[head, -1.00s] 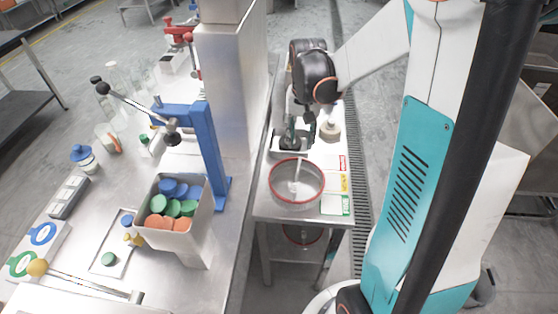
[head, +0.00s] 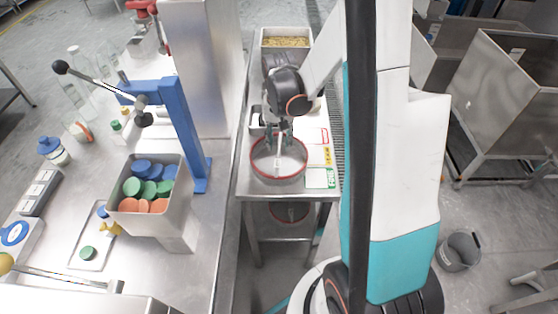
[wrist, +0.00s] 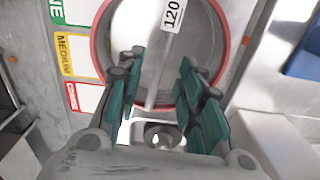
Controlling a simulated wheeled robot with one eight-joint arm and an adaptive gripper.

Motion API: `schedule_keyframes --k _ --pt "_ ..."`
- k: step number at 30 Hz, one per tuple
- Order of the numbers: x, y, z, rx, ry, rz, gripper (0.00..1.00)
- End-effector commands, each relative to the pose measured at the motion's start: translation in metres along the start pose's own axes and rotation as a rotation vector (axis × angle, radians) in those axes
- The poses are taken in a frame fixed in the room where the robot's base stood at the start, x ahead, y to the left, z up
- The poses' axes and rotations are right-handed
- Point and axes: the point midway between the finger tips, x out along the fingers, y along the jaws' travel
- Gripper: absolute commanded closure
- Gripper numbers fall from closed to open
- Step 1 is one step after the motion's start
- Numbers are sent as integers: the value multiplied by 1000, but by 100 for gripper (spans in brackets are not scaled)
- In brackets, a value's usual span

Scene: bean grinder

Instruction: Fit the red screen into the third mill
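The round red-rimmed screen (head: 262,171) lies on the small steel table (head: 247,189). In the wrist view its red rim (wrist: 101,35) curves around a grey mesh, with a pale bar (wrist: 157,75) and a white "120" tag (wrist: 171,15). My gripper (head: 279,143) is over the far part of the screen. In the wrist view my gripper (wrist: 158,75) has its green fingers apart, either side of the bar. Gaps show between fingers and bar. I cannot pick out the third mill with certainty.
Red, yellow and green cards (head: 320,178) lie right of the screen. A bin of beans (head: 285,42) stands behind. On the left bench are a blue lever press (head: 186,135) and a bin of coloured discs (head: 138,221). A steel column (head: 200,70) stands close left.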

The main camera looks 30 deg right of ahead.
Motion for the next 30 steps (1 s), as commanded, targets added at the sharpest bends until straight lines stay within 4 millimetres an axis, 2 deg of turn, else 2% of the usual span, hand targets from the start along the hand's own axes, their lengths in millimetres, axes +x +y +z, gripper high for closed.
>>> schedule_keyframes --k 1,3,6,30 --pt "12 0 1 0 0 0 66" --pt "21 0 0 0 0 0 66" --pt "26 0 1 0 0 0 66" --pt "29 0 0 0 0 0 66"
